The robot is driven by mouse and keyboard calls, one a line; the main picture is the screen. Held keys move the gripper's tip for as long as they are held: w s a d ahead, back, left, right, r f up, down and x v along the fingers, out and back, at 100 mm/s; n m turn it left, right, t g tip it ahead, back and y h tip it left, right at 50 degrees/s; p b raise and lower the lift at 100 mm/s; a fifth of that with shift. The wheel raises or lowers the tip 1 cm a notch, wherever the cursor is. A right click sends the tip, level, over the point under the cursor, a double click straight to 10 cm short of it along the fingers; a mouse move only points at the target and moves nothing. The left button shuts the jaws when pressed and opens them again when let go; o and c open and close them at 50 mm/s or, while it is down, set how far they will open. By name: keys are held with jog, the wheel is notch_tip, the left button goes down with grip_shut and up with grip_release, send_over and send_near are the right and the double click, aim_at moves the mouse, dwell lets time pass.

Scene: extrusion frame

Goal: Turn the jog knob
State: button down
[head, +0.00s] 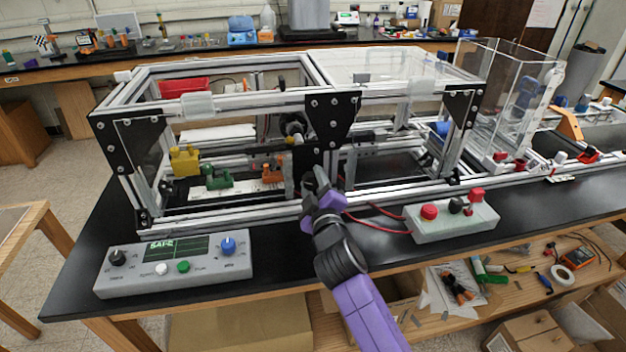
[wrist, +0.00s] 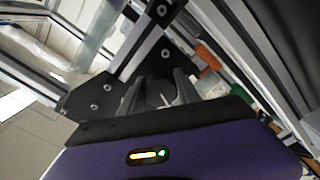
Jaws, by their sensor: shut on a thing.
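My gripper (head: 315,184) is at the front of the aluminium frame, against the black plate at its lower middle. In the wrist view my gripper (wrist: 160,92) has its two grey fingers on either side of a dark round knob, which looks like the jog knob (wrist: 158,88), and is shut on it. A short pale mark shows beside the knob's face. In the head view the knob is hidden behind the gripper. The black plate (head: 306,164) shows just above and behind the fingers.
The extrusion frame (head: 220,103) holds yellow, green and orange parts inside. A control box (head: 205,270) with a black knob, a blue knob and buttons stands at front left. A red-button box (head: 455,222) stands to the right, with red cables near my arm.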

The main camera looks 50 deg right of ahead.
dwell(0.4)
jog(key=c, duration=1.1)
grip_release()
jog(key=shift+c, duration=0.2)
jog(key=b+v, duration=0.1)
jog(key=v, duration=0.5)
jog(key=shift+s+a+f+b, duration=0.15)
jog(key=shift+s+a+b, duration=0.05)
jog(key=shift+b, duration=0.15)
jog(key=shift+s+a, duration=0.35)
jog(key=shift+s, duration=0.2)
jog(key=shift+r, duration=0.2)
